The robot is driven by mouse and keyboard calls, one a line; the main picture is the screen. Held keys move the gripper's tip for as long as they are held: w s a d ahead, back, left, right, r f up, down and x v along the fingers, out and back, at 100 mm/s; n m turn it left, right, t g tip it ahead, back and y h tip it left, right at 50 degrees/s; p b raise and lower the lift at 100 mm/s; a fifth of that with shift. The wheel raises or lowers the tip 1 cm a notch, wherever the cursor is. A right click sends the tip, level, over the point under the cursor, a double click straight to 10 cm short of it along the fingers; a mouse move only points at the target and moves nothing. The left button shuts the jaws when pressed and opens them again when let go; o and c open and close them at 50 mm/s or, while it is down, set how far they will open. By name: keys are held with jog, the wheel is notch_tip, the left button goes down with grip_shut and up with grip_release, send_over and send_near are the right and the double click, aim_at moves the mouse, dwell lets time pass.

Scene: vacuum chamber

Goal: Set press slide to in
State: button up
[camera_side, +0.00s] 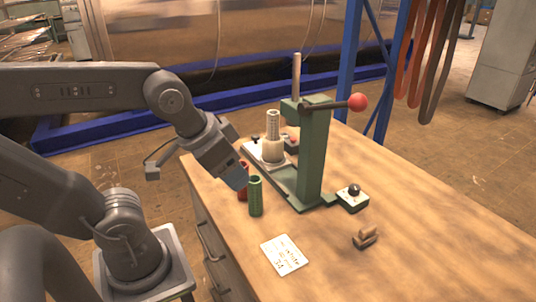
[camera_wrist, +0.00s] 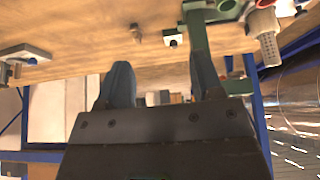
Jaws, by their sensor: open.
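The green press (camera_side: 314,155) stands on the wooden bench, with a lever ending in a red ball (camera_side: 358,102) and an upright metal rod above. The plate appears to stick out beyond the press column. My gripper (camera_side: 236,179) is open, above the bench's left edge, left of the press and in front of the plate. In the wrist view my two fingers (camera_wrist: 162,82) are spread with nothing between them; the press (camera_wrist: 200,40) shows behind the right finger.
A green cylinder (camera_side: 255,197) stands close beside my gripper; a red one (camera_side: 243,168) is partly hidden behind it. A black-knobbed box (camera_side: 352,196) sits right of the press. The bench's right side is clear.

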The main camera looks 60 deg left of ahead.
dwell(0.4)
jog(key=w+a+r+n, duration=0.1)
jog(key=w+a+r, duration=0.2)
jog(key=w+r, duration=0.35)
jog(key=n+g+y, duration=0.3)
jog(key=n, duration=0.5)
send_over(255, 135)
jog(key=s+d, duration=0.4)
jog(key=f, duration=0.2)
jog(key=shift+t, duration=0.3)
jog(key=s+d+x, duration=0.1)
jog(key=x, duration=0.7)
jog(key=s+d+f+x, duration=0.1)
jog(key=x, duration=0.7)
jog(key=s+x, duration=0.1)
jog(key=x, duration=0.7)
jog(key=shift+w+d+f, duration=0.1)
jog(key=shift+d+f, duration=0.2)
jog(key=shift+f, duration=0.3)
jog(key=shift+c, duration=0.4)
